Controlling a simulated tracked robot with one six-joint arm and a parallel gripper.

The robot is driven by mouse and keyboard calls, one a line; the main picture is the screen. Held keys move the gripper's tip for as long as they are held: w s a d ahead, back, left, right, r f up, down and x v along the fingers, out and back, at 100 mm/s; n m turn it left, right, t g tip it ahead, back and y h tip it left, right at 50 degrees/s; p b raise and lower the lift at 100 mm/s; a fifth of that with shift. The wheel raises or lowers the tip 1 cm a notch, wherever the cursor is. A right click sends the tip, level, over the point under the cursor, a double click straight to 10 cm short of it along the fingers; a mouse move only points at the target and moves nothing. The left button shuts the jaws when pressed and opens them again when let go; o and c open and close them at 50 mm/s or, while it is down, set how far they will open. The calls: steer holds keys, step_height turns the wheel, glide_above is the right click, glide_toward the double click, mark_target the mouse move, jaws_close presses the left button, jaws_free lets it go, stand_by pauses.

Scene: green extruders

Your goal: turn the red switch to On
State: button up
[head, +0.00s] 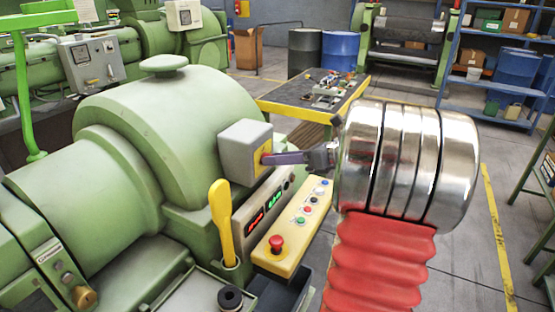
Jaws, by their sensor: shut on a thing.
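The red switch (266,159) sits on the yellow face of a grey box (240,147) on the side of the green extruder (170,110). Only a small red part of it shows beside the fingertips. My gripper (272,158) reaches in from the right, its purple-grey fingers shut on the red switch. The fingers hide most of the switch, so I cannot tell its position or read any On mark.
Below the box are a panel with red and green displays (266,208), a yellow button box (292,229) with a red emergency button (276,244), and a yellow lever (221,208). A yellow-edged table (312,117) with small parts stands behind.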

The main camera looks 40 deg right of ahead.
steer(key=shift+d+f+m+y, duration=0.1)
steer(key=shift+d+m+y, duration=0.15)
steer(key=shift+m+y, duration=0.7)
steer(key=shift+m+h, duration=0.25)
steer(key=shift+m, duration=0.2)
steer(key=o, duration=1)
steer(key=shift+w, duration=0.1)
steer(key=v, duration=1.3)
steer(key=shift+s+d, duration=0.15)
steer(key=shift+s, duration=0.25)
